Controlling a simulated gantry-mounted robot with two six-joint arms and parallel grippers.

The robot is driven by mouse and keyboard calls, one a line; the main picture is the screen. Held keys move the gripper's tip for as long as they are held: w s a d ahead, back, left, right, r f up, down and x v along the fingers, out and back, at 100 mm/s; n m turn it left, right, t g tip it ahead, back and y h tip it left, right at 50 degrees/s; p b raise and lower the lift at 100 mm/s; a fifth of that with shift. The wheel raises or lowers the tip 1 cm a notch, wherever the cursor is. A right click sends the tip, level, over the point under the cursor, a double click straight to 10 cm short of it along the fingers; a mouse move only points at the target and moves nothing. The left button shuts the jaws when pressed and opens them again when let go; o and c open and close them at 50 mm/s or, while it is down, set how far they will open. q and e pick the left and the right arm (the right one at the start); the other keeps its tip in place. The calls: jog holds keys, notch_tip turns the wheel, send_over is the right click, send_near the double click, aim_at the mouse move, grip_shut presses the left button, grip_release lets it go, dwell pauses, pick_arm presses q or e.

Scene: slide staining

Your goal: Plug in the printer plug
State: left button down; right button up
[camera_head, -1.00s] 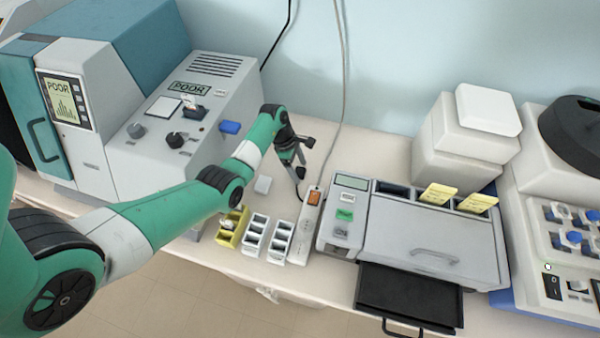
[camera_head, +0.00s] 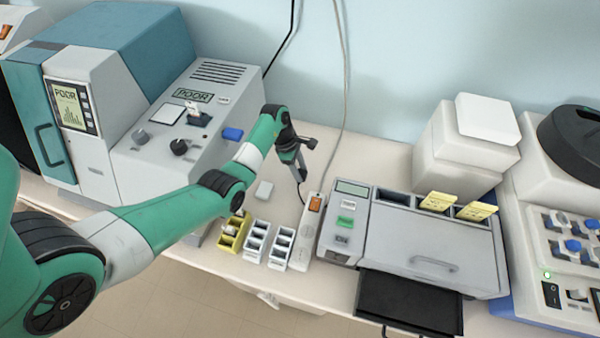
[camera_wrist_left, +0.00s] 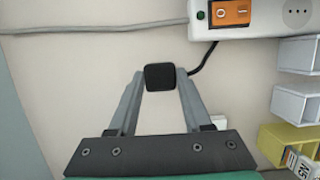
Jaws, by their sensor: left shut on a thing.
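The black plug (camera_wrist_left: 160,77) is a small rounded block between the fingertips of my left gripper (camera_wrist_left: 160,88). The left gripper is shut on it. A black cord (camera_wrist_left: 204,58) runs from beside the plug up toward the white power strip (camera_wrist_left: 275,24). The strip has an orange switch (camera_wrist_left: 230,12) and a round socket face (camera_wrist_left: 296,13); the plug is apart from it. In the head view, my left gripper (camera_head: 300,172) points down just behind the power strip (camera_head: 303,247), and the plug is hard to make out. My right gripper is not in view.
A yellow rack (camera_head: 231,238) and two white racks (camera_head: 256,238) stand left of the strip. A grey machine with a dark tray (camera_head: 408,302) stands close on its right. A grey cable (camera_head: 345,90) hangs behind.

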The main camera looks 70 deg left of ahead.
pick_arm(q)
jog(key=s+d+r+p, duration=0.8)
jog(key=d+r+p, duration=0.2)
jog(key=d, duration=0.1)
jog(key=shift+s+r, duration=0.2)
jog(key=shift+s, duration=0.15)
jog(key=shift+w, duration=0.1)
